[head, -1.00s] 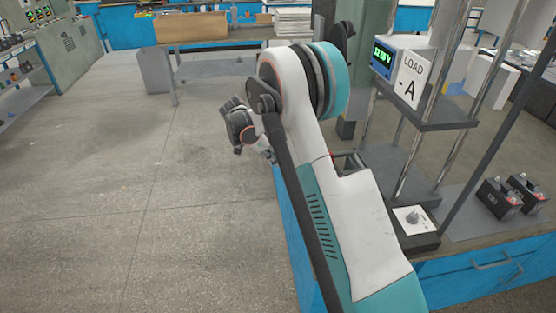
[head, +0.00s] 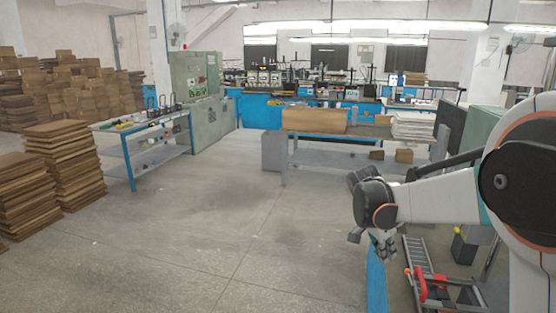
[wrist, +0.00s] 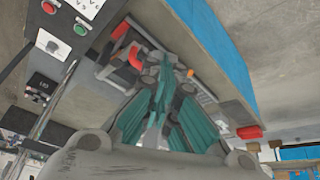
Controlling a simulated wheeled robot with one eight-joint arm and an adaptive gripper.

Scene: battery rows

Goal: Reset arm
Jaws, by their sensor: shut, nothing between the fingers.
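My arm comes in from the right edge in the head view and is bent at its elbow. My gripper (head: 384,246) hangs at the arm's end, above the blue edge of the near bench (head: 376,285). In the wrist view my gripper (wrist: 166,75) shows from behind, with its green fingers close together at the tips. It is shut and holds nothing. Red and grey parts lie beyond the fingers in the wrist view, and I cannot tell how far below them they are.
A red and grey device (head: 432,285) sits just right of my gripper. A grey table with a brown roll (head: 315,121) stands ahead. Stacked cardboard (head: 55,165) and a blue-framed table (head: 150,130) stand at left. The floor (head: 190,235) between is clear.

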